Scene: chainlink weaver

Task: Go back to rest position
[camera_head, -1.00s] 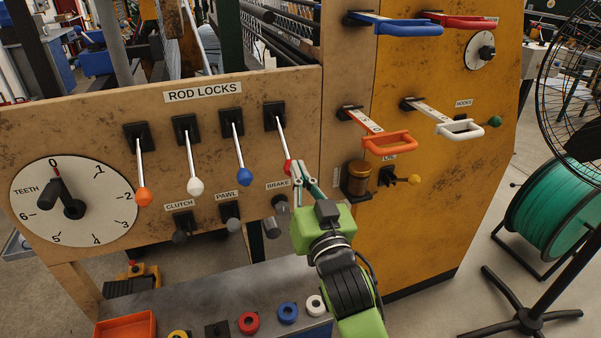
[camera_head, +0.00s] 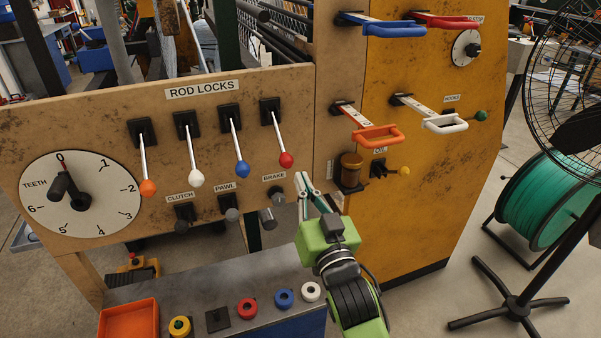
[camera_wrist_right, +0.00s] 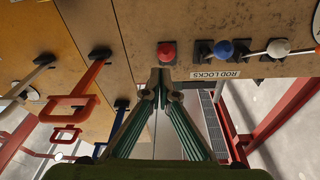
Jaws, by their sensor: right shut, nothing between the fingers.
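My right gripper (camera_head: 302,181) is shut and empty, in front of the machine panel just right of the brake knob. In the right wrist view its fingertips (camera_wrist_right: 159,82) meet, with the red lever ball (camera_wrist_right: 166,52) beyond them. In the head view the rod lock levers hang down with orange (camera_head: 148,187), white (camera_head: 196,178), blue (camera_head: 242,169) and red (camera_head: 286,159) balls. The red ball is above and left of the fingertips, apart from them. My left gripper is in neither view.
An orange handle (camera_head: 377,135) and an oil cup (camera_head: 351,170) stick out close to the right gripper. A grey shelf (camera_head: 185,290) with an orange tray (camera_head: 129,318) and coloured buttons is below. A fan stand (camera_head: 515,308) and green reel (camera_head: 545,210) stand at the right.

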